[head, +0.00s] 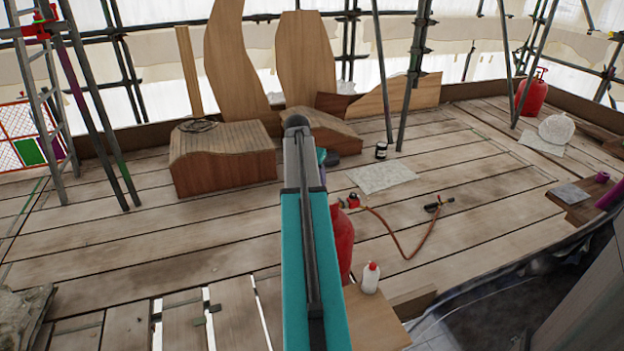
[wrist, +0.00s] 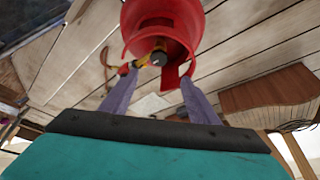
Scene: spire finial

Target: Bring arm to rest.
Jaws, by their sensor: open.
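My teal arm (head: 312,270) reaches up the middle of the head view from the bottom edge, with its grey end above the deck. My gripper's fingers are mostly hidden behind the arm there. In the wrist view my gripper (wrist: 155,90) shows two purple-grey fingers spread wide apart and empty. Beyond the fingertips is a red gas cylinder (wrist: 163,22) with a yellow and black fitting (wrist: 151,58). I cannot tell how far it is from the fingers. In the head view the same cylinder (head: 342,243) is partly hidden by my arm.
Curved wooden pieces (head: 222,158) stand at the back left. Scaffold poles (head: 383,75) rise behind. A second red cylinder (head: 532,95) stands far right.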

